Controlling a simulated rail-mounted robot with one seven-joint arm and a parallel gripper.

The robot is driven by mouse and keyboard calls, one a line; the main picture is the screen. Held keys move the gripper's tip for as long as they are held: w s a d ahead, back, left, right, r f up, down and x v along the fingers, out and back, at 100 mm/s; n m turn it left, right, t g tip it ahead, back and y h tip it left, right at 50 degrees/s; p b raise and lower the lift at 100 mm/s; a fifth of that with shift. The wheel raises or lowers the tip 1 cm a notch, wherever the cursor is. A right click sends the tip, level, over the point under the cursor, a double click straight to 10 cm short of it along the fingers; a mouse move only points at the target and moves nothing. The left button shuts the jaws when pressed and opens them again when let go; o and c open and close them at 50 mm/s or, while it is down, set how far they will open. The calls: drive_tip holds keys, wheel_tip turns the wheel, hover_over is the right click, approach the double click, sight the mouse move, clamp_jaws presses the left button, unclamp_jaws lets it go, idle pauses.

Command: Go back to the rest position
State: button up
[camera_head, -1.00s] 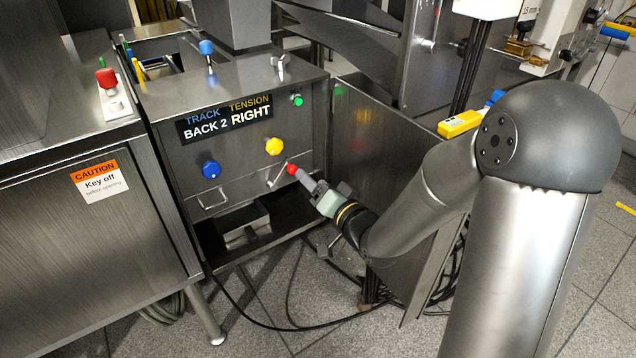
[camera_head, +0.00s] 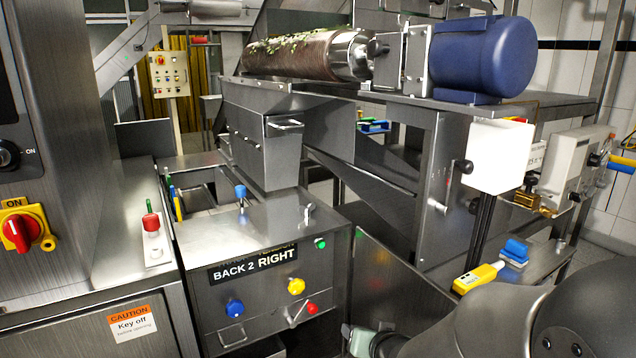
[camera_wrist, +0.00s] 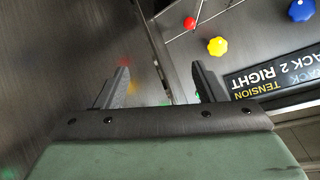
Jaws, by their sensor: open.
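My gripper (camera_wrist: 161,82) is open in the wrist view, with nothing between its two fingers. It faces a bare metal side plate with blurred coloured reflections. The control panel, labelled "BACK 2 RIGHT" (camera_head: 254,265), stands left of my arm in the head view. Its red knob (camera_head: 312,308) on a lever, yellow knob (camera_head: 296,286) and blue knob (camera_head: 235,308) are clear of my gripper. In the wrist view the red knob (camera_wrist: 190,23) and yellow knob (camera_wrist: 217,46) lie beyond the fingers.
A metal side plate (camera_head: 388,290) stands right of the panel, close to my gripper. A yellow handheld device (camera_head: 478,278) and a blue-topped item (camera_head: 514,252) lie on a ledge at right. A blue motor (camera_head: 484,55) and roller (camera_head: 305,55) are above. A cabinet with a red switch (camera_head: 20,234) is at left.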

drive_tip(key=s+d+r+n+g+h+p, duration=0.1)
drive_tip(key=s+d+r+g+p, duration=0.1)
drive_tip(key=s+r+g+p, duration=0.3)
drive_tip(key=s+d+r+g+h+p, duration=0.1)
drive_tip(key=s+r+g+p, duration=0.4)
drive_tip(key=s+r, duration=0.6)
drive_tip(key=s+p, duration=0.2)
drive_tip(key=s, duration=0.6)
drive_tip(key=shift+d+r+n+g+p, duration=0.15)
drive_tip(key=shift+d+n+g+p, duration=0.2)
drive_tip(key=shift+d+n+g, duration=0.05)
drive_tip(key=shift+a, duration=0.1)
